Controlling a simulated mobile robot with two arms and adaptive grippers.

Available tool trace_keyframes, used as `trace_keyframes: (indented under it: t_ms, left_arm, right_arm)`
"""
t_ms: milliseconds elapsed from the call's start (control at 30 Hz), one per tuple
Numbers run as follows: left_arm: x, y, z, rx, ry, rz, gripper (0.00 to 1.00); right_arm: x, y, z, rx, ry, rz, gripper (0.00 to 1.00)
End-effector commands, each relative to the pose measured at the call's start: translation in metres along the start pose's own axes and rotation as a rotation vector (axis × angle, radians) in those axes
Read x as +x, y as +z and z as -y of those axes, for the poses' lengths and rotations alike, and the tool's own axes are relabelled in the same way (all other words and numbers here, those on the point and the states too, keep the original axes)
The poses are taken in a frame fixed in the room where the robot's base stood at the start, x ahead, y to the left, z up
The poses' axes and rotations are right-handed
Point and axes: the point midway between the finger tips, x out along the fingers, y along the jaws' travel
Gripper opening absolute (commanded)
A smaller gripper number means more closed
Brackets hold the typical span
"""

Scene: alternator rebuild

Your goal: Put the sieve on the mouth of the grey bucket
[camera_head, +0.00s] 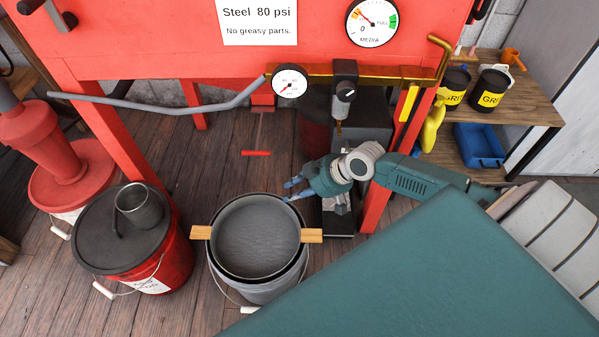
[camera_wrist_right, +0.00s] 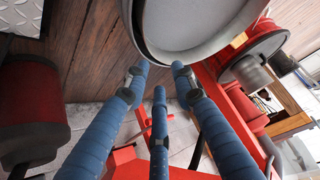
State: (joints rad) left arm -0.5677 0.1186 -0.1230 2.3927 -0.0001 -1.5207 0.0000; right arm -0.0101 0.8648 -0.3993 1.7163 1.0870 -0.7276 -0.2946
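The sieve (camera_head: 257,238) is a round dark-rimmed frame with grey mesh and a wooden handle on each side. It lies over the mouth of the grey bucket (camera_head: 262,292), whose rim shows around it, and looks roughly level. My right gripper (camera_head: 288,190) is just beyond the far right side of the sieve, apart from it. In the right wrist view its blue fingers (camera_wrist_right: 158,75) are spread with nothing between them, and the grey bucket (camera_wrist_right: 190,22) is at the top. My left gripper is not in view.
A red bucket (camera_head: 180,262) with a dark lid and a metal cup (camera_head: 140,208) stands left of the grey bucket. The red cabinet (camera_head: 150,40) and its legs stand behind. A shelf at right holds GRIT cans (camera_head: 490,92) and a blue tray (camera_head: 478,146).

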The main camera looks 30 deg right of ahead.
Motion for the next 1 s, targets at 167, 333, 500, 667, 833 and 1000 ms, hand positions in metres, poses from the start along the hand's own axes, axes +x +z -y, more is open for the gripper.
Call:
trace_keyframes:
  t_ms: [167, 333, 500, 667, 833, 1000]
  left_arm:
    - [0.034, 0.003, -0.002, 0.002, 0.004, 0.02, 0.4]
    - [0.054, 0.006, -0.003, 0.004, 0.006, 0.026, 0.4]
    - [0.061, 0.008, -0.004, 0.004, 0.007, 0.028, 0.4]
    - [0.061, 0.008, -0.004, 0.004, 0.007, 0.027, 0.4]
    - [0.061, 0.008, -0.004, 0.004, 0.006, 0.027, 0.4]
    - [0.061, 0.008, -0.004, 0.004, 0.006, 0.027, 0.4]
  right_arm:
    - [-0.015, -0.001, 0.0, 0.0, 0.001, 0.001, 0.26]
    - [-0.021, 0.0, 0.0, 0.001, 0.0, 0.001, 0.26]
    - [-0.008, 0.016, 0.036, -0.004, -0.027, 0.031, 0.26]
    - [0.01, 0.058, 0.119, 0.021, -0.016, 0.13, 0.26]
    - [-0.006, 0.103, 0.155, 0.149, 0.134, 0.263, 0.26]
    - [-0.033, 0.137, 0.159, 0.264, 0.266, 0.365, 0.26]
